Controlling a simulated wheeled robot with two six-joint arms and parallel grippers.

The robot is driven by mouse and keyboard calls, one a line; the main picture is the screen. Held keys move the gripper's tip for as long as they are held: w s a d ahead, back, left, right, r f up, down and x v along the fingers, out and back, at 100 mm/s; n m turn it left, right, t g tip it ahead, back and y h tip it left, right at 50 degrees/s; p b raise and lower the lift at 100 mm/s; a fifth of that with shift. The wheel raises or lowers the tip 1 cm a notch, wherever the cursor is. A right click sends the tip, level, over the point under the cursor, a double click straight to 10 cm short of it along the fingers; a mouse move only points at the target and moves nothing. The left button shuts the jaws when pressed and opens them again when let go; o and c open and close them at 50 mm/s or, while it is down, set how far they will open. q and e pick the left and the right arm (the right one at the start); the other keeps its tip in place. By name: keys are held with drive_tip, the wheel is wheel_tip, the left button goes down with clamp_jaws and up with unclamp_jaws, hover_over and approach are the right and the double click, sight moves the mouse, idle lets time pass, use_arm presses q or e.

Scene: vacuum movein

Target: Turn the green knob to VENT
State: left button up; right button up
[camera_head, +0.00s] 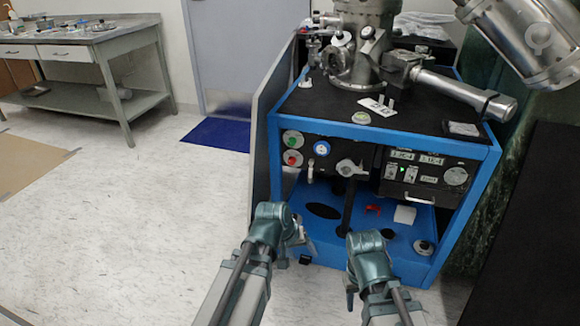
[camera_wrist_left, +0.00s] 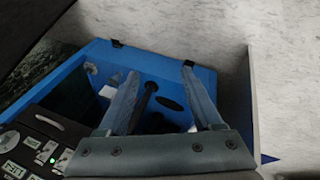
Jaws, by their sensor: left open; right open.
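The green knob (camera_head: 292,138) is a small round control at the upper left of the blue machine's black front panel. A red knob (camera_head: 292,157) sits just below it. The VENT marking is too small to read. My left gripper (camera_head: 300,233) is below and in front of the panel, apart from the green knob. In the left wrist view its two fingers (camera_wrist_left: 160,75) are spread and empty, over the machine's blue lower shelf. The green knob cannot be made out there. My right gripper (camera_head: 352,284) is low in front of the machine, mostly hidden by its wrist.
The panel also carries a blue-rimmed gauge (camera_head: 322,148), a metal handle (camera_head: 350,169) and a display unit (camera_head: 420,172). A metal chamber (camera_head: 362,45) stands on top. The blue lower shelf (camera_head: 325,247) holds small items. Open floor (camera_head: 140,220) lies to the left.

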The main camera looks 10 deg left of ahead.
use_arm(q)
drive_tip(key=w+r+n+t+h+b, duration=0.2)
drive_tip(key=w+r+n+t+h, duration=0.2)
drive_tip(key=w+r+n+t, duration=0.55)
drive_tip(key=w+a+r+n+t+y, duration=0.2)
drive_tip(key=a+n, duration=0.3)
drive_tip(key=n, duration=0.3)
drive_tip(key=w+a+r+n+t+y, duration=0.3)
drive_tip(key=a+r+n+y, duration=0.1)
drive_tip(key=n, duration=0.5)
drive_tip(key=a+r, duration=0.1)
drive_tip(key=a, duration=0.1)
drive_tip(key=shift+w+a, duration=0.3)
drive_tip(key=shift+w, duration=0.1)
use_arm(e)
wheel_tip(320, 180, down, 4)
drive_tip(key=shift+r, duration=0.15)
use_arm(q)
drive_tip(key=shift+w, duration=0.1)
